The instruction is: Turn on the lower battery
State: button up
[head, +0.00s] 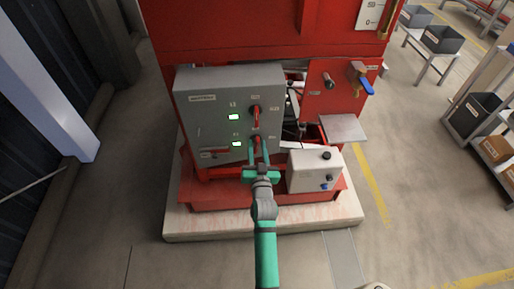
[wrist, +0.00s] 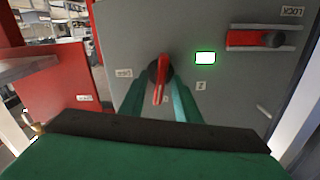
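The grey battery panel (head: 215,100) carries two red rotary switches, one above the other. The upper switch (head: 255,111) has its handle about vertical. The lower switch (head: 257,141) is partly covered by my gripper in the head view; in the wrist view its red handle (wrist: 162,80) is also about upright in the picture. My gripper (head: 258,150) is at the lower switch, its two green fingers apart, one on each side of the handle. In the wrist view gaps show between handle and fingers; contact at the tips cannot be told.
Lit green displays (head: 234,117) sit left of the switches, the lower one also in the wrist view (wrist: 205,58). A red lock lever (wrist: 255,39) is on the panel's low part. A white box (head: 314,171) stands close right of my gripper. Floor in front is clear.

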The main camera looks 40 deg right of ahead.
jog(key=shift+a, duration=0.1)
jog(key=shift+c, duration=0.3)
grip_shut()
jog(key=shift+s, duration=0.1)
jog(key=shift+n, duration=1.2)
jog(key=shift+o, duration=0.3)
grip_release()
jog(key=v, duration=1.1)
